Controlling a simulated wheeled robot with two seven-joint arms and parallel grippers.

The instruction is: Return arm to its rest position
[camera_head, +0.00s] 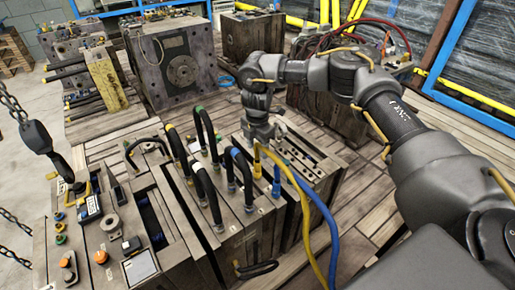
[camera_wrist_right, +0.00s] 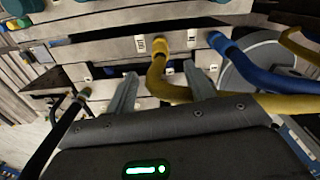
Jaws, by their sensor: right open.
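My right arm (camera_head: 350,72) comes in from the right of the head view and reaches over the mould blocks. Its gripper (camera_head: 262,130) points down at the top of a grey mould block (camera_head: 318,170) with hoses. In the right wrist view the two fingers of the gripper (camera_wrist_right: 160,75) stand apart. A yellow hose (camera_wrist_right: 158,62) shows between the fingers; I cannot tell whether they touch it. A blue hose (camera_wrist_right: 265,72) runs to the right of the fingers. My left gripper is not in view.
Yellow and blue hoses (camera_head: 322,225) hang down beside my right gripper. Black hoses (camera_head: 205,140) arch over the mould block to the left. A hook on a chain (camera_head: 40,140) hangs at the left. Large mould blocks (camera_head: 172,65) stand behind. Planks to the right of the block are mostly clear.

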